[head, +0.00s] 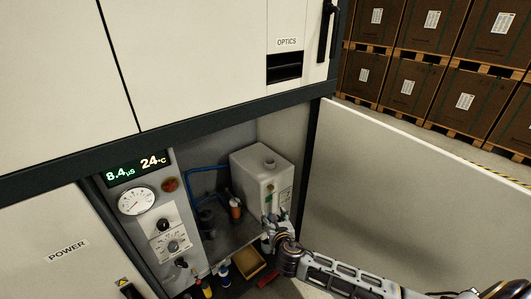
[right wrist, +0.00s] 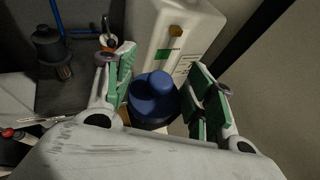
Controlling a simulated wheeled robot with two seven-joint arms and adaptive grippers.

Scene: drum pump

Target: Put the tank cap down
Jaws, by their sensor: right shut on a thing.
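The white tank (head: 262,180) stands inside the open cabinet bay, with a round neck (head: 268,162) on its top. My right gripper (head: 273,222) is in front of the tank's lower part. In the right wrist view, its green-padded fingers (right wrist: 165,92) are shut on a dark blue round cap (right wrist: 152,98) with a smaller raised top. The cap is hidden by the gripper in the head view. The tank (right wrist: 175,35) is just beyond the fingers in the wrist view. My left gripper is not in view.
A dark cylindrical fitting (right wrist: 50,48) with blue tubing and an orange-brown part (head: 236,209) stand on the shelf left of the tank. Below are a yellowish tray (head: 248,265), bottles and a red item (head: 267,279). The open door (head: 400,190) bounds the right side.

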